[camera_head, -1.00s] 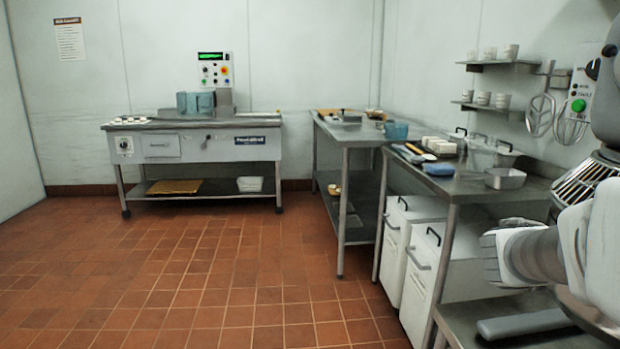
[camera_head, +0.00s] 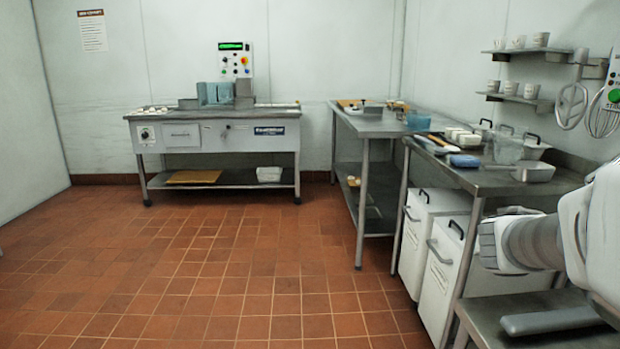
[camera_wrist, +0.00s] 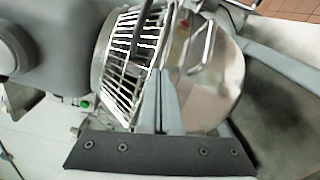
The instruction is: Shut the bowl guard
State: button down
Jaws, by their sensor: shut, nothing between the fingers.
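The bowl guard (camera_wrist: 128,60), a cage of bright wire bars, shows in the wrist view beside the grey mixer head (camera_wrist: 65,45). The shiny steel bowl (camera_wrist: 225,88) lies to its right. My gripper (camera_wrist: 166,75) reaches up from the bottom of that view, its fingers together and empty, in front of the guard's right edge. I cannot tell whether the fingers touch the guard or how far it stands open. In the head view the guard and my fingers are out of sight; only part of my arm shows at the right.
A green button (camera_wrist: 84,103) is on the mixer near the guard. In the head view, a steel table (camera_head: 488,182) with pans and white bins (camera_head: 445,265) below stands left of my arm. A bagel machine (camera_head: 215,135) is at the back wall. The tiled floor (camera_head: 200,270) is clear.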

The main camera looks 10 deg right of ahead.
jog(key=s+a+p, duration=0.2)
jog(key=s+a, duration=0.3)
jog(key=s, duration=0.3)
jog(key=w+d+r+m+g+y+p, duration=0.4)
jog(key=w+r+m+g+p, duration=0.25)
jog(key=r+p, duration=0.4)
jog(key=w+a+f+m+g+y+p, duration=0.1)
jog(key=w+a+m+g+y+p, duration=0.15)
jog(key=w+p, duration=0.35)
jog(key=w+a+f+m+g+y+p, duration=0.1)
jog(key=w+a+m+y+p, duration=0.2)
jog(key=w+p, duration=0.4)
jog(key=d+b+x, duration=0.1)
jog(key=x, duration=1.3)
jog(key=shift+d+m, duration=0.4)
jog(key=shift+r+h, duration=0.1)
jog(key=shift+h, duration=0.15)
jog(key=shift+s+d, duration=0.15)
jog(key=shift+s, duration=0.5)
jog(key=shift+s+d, duration=0.15)
jog(key=shift+s, duration=0.5)
